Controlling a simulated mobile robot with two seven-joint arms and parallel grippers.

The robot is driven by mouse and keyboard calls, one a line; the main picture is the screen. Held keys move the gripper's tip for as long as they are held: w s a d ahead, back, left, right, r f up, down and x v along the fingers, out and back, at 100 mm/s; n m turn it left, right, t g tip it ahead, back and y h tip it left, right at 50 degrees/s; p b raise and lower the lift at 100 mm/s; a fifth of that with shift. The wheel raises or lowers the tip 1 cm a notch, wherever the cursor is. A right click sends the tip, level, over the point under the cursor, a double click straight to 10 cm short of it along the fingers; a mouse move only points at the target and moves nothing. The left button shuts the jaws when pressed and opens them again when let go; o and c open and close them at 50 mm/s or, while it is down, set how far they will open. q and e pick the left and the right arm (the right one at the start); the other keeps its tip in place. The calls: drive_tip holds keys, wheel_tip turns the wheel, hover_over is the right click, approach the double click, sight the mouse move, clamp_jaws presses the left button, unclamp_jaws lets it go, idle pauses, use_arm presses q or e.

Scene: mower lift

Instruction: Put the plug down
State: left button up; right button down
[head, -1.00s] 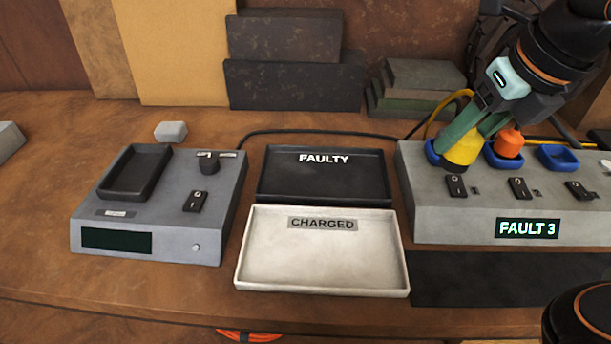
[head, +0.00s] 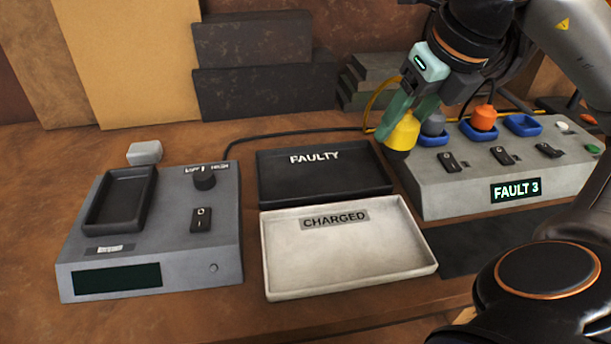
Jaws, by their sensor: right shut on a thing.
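My right gripper (head: 406,124) is shut on a yellow plug (head: 401,137), its green fingers on either side of it. The plug is at the left end of the grey socket strip (head: 440,193), near the right rim of the FAULTY tray. I cannot tell whether it touches anything below. A yellow cable (head: 378,97) runs behind the gripper. The right blue socket (head: 524,125) is empty. My left gripper is not in view.
The black FAULTY tray (head: 325,178) and white CHARGED tray (head: 345,250) are empty. A grey charger (head: 222,230) with an empty bay stands at left. Dark blocks (head: 253,90) stand behind. A dark mat (head: 490,245) lies in front of the strip.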

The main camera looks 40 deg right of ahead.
drive_tip(key=shift+w+a, duration=0.2)
drive_tip(key=shift+a, duration=0.1)
drive_tip(key=shift+w+a, duration=0.1)
drive_tip(key=shift+w, duration=0.15)
drive_tip(key=w+f+p, duration=0.1)
drive_tip(key=w+f, duration=0.2)
drive_tip(key=w, duration=0.1)
drive_tip(key=w+f+p, duration=0.1)
drive_tip(key=w+f, duration=0.1)
drive_tip(key=w, duration=0.2)
drive_tip(key=w+f+p, duration=0.1)
drive_tip(key=w+f, duration=0.2)
drive_tip(key=w, duration=0.1)
drive_tip(key=shift+w+a+f+p, duration=0.15)
drive_tip(key=shift+a+f+p, duration=0.15)
drive_tip(key=shift+a+p, duration=0.1)
drive_tip(key=shift+w+f, duration=0.3)
drive_tip(key=shift+f, duration=0.1)
drive_tip(key=f, duration=0.3)
drive_tip(key=shift+w+f+b, duration=0.2)
drive_tip(key=shift+w+b, duration=0.05)
drive_tip(key=shift+b, duration=0.15)
drive_tip(key=shift+f, duration=0.2)
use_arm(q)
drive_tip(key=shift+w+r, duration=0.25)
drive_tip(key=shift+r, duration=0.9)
use_arm(e)
drive_tip(key=shift+r, duration=0.1)
